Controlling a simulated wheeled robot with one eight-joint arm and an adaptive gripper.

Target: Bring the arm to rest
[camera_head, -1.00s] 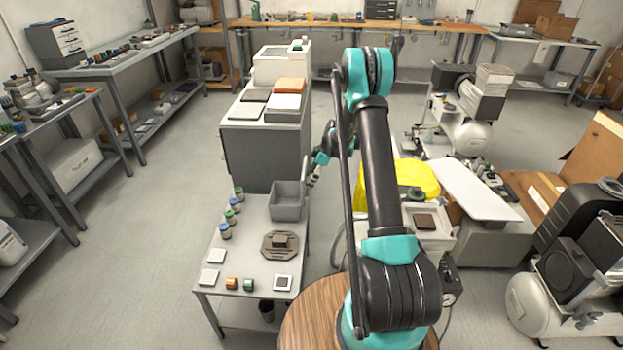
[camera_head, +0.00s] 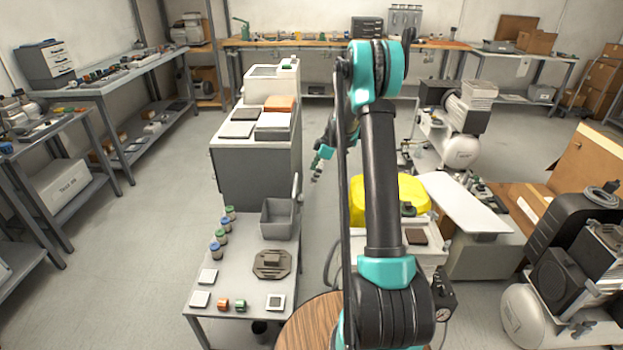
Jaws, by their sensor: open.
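My arm, black with teal joints, rises at the right of centre and bends over at its top, with its far end hanging down behind the upper link. My gripper (camera_head: 317,176) is small in the picture, beyond the grey bin and to the right of the grey cabinet. It is open and nothing shows between its fingers. It is apart from the table and the cabinet, over the floor as seen from here.
A small table (camera_head: 212,317) holds a grey bin (camera_head: 279,219), a dark octagonal fixture (camera_head: 271,263), jars and small parts. A grey cabinet (camera_head: 255,175) stands behind it. A yellow object (camera_head: 357,203) and compressors stand right. The left floor is clear.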

